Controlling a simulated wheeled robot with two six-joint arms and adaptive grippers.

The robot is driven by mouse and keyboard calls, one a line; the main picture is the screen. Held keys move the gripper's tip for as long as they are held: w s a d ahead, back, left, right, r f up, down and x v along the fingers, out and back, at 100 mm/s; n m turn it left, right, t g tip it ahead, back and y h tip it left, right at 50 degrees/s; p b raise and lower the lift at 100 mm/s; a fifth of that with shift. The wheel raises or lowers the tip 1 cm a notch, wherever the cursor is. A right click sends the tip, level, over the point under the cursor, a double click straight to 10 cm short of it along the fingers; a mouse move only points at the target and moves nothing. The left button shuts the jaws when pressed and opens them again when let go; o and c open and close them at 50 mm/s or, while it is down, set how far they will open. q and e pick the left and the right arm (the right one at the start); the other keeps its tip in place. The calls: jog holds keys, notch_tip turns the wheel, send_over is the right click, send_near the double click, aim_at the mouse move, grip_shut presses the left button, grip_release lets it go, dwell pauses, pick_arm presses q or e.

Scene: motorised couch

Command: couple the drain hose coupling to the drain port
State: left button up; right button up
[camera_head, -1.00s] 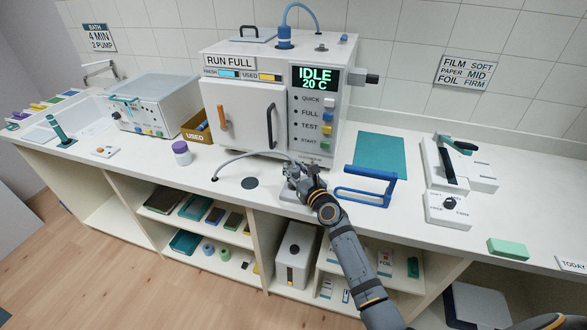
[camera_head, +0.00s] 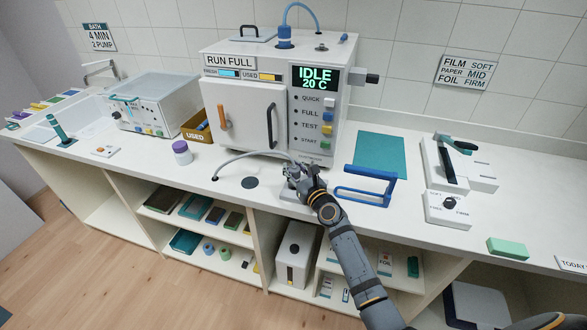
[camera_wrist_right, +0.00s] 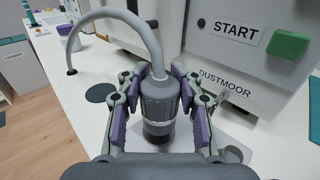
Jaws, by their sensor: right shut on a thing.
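The drain hose coupling (camera_wrist_right: 158,98) is a grey ribbed cylinder, upright in the right wrist view. My right gripper (camera_wrist_right: 158,108) is shut on it, with purple-padded fingers on both sides. In the head view, my right gripper (camera_head: 300,182) is at the counter in front of the machine. The grey drain hose (camera_wrist_right: 118,16) arcs left from the coupling's top down to the counter. A dark round piece (camera_wrist_right: 158,132) shows directly under the coupling. I cannot tell whether it is the drain port or whether the coupling is seated. My left gripper is not in view.
The white machine (camera_head: 245,115) stands close behind the gripper, its screen reading IDLE. A dark disc (camera_head: 250,182) lies flat on the counter to the left. A blue-handled tool (camera_head: 365,192) lies close on the right. A purple-lidded jar (camera_head: 182,153) stands farther left.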

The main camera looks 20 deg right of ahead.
jog(key=shift+f+b, duration=0.85)
jog(key=shift+f, duration=0.15)
jog(key=o, duration=1.3)
jog(key=shift+s, duration=0.15)
jog(key=s, duration=0.3)
jog(key=s+d, duration=0.1)
jog(key=s, duration=0.3)
jog(key=s+d, duration=0.1)
jog(key=s, duration=0.3)
jog(key=shift+s+d, duration=0.15)
jog(key=shift+s, duration=0.1)
